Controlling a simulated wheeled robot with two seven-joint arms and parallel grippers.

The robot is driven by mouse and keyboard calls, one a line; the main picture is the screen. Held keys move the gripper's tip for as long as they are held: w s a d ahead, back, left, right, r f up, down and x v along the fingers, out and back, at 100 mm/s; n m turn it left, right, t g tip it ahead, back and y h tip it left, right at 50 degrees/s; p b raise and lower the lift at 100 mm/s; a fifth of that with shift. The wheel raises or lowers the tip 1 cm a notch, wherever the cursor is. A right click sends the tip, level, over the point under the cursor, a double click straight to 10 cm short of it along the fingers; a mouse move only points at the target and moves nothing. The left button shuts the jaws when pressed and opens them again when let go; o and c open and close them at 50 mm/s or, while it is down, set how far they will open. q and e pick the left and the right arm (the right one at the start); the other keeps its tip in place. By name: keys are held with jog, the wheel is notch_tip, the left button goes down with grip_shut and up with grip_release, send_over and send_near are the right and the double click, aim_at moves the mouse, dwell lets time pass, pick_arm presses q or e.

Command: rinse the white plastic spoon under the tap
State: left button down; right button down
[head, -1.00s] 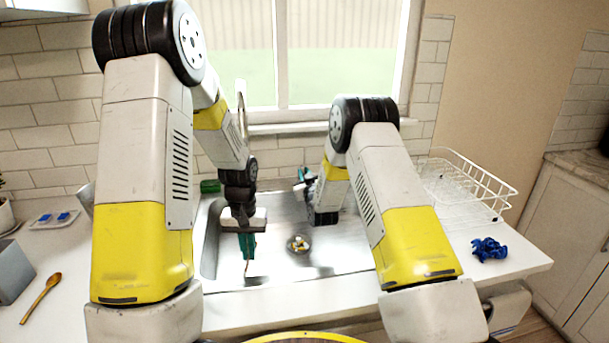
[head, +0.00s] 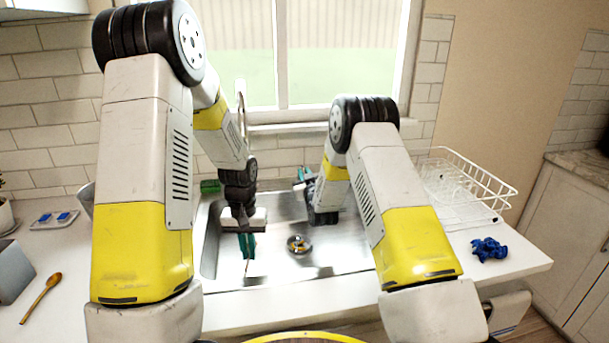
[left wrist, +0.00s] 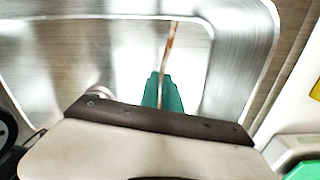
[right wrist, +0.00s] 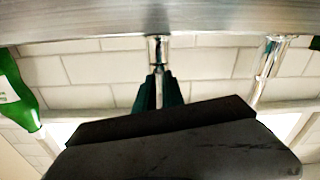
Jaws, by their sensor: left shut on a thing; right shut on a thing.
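My left gripper (head: 247,246) points down over the sink basin (head: 345,258), its teal fingers shut on the spoon. The spoon shows as a thin strip with brown-red streaks in the left wrist view (left wrist: 170,45); its far end is cut off by the picture's edge. My right gripper (head: 305,174) is at the back of the sink, its teal fingers closed around a short chrome piece (right wrist: 158,50), seemingly a tap handle. A taller chrome post (right wrist: 268,72) stands beside it in the right wrist view. I cannot make out running water.
The drain (head: 299,244) holds small yellowish bits. A wire dish rack (head: 468,185) and a crumpled blue cloth (head: 489,249) are on the right counter. A wooden spoon (head: 41,298) and a small tray (head: 55,219) lie at left. A green item (head: 210,186) is behind the sink.

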jog(key=shift+d, duration=0.1)
jog(key=shift+d+n+y, duration=0.3)
jog(key=shift+n+y, duration=0.2)
jog(key=shift+y, duration=0.2)
jog(key=shift+w+d+n+g+y, duration=0.1)
jog(key=shift+n+g+y, duration=0.4)
jog(key=shift+y, duration=0.4)
jog(key=c, duration=1.4)
grip_release()
jog(key=shift+c, duration=0.2)
